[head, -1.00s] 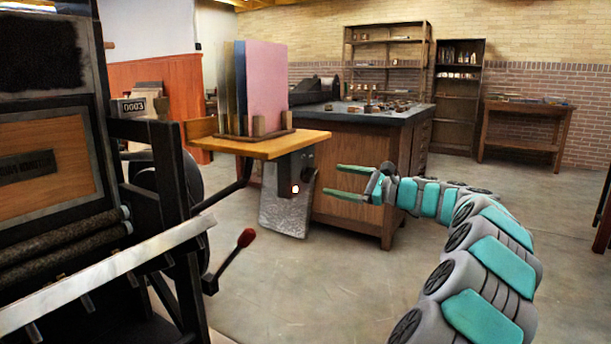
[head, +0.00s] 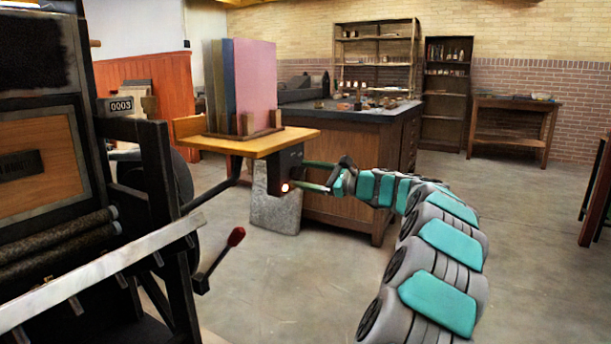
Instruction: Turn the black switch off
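The black switch (head: 268,178) looks to be the dark box under the wooden shelf of the press, in the middle left of the head view. A small light (head: 285,187) glows red-white on its lower right part. My gripper (head: 300,174) reaches in from the right with its two green fingers apart, one above the other. The fingertips are at the right side of the box, and the lower one is close to the light. I cannot tell whether they touch it. Nothing shows between the fingers.
The wooden shelf (head: 282,141) above holds upright pink and blue sheets (head: 250,85). A workbench (head: 345,205) is behind my gripper. A metallic sheet (head: 276,212) hangs or stands below the box.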

